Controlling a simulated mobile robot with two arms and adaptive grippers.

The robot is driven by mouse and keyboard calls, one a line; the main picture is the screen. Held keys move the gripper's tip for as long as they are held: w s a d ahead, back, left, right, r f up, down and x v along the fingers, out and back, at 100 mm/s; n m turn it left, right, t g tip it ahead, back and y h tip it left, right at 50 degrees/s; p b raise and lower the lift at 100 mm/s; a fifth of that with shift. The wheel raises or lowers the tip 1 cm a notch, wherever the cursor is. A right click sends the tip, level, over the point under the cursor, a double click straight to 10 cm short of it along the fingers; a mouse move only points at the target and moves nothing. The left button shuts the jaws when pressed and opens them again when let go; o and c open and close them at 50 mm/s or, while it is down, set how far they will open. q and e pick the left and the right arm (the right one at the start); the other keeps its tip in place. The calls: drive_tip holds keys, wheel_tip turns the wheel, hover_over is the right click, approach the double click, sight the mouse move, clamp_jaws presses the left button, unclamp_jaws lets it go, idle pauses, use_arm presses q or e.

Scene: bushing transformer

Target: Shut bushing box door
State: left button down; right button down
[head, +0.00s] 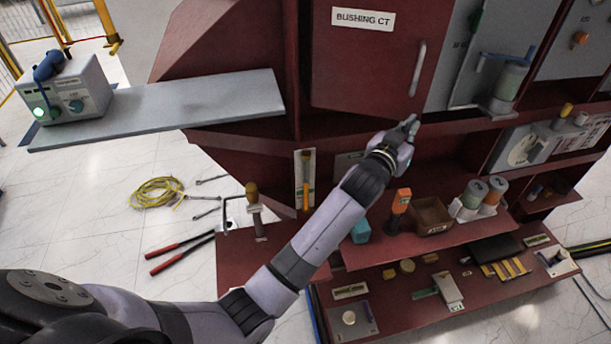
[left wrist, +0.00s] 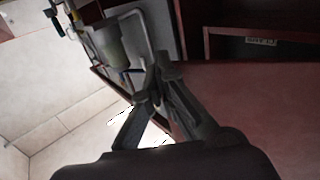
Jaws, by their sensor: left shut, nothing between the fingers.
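The bushing box door (head: 365,70) is a dark red panel with a white "BUSHING CT" label (head: 363,19) and a pale vertical bar handle (head: 417,68) near its right edge. It looks shut or nearly shut in the head view; I cannot tell whether a small gap remains. My left gripper (head: 411,126) is shut and empty, at the door's lower right corner, below the handle. I cannot tell whether it touches the door. In the left wrist view the closed fingers (left wrist: 160,82) point toward grey equipment, with a red surface (left wrist: 260,100) to their right. My right gripper is out of view.
A red shelf (head: 460,232) below holds an orange-topped tool (head: 400,202), a brown bin (head: 431,216) and two cylinders. A grey panel (head: 452,60) adjoins the door at right. A grey board (head: 200,105) extends left. Yellow cable (head: 156,191) lies on the floor.

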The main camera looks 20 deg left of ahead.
use_arm(q)
drive_tip(key=w+a+b, duration=0.3)
drive_tip(key=w, duration=0.8)
drive_tip(key=shift+w+a, duration=0.2)
drive_tip(key=shift+a, duration=0.15)
drive_tip(key=shift+r, duration=0.1)
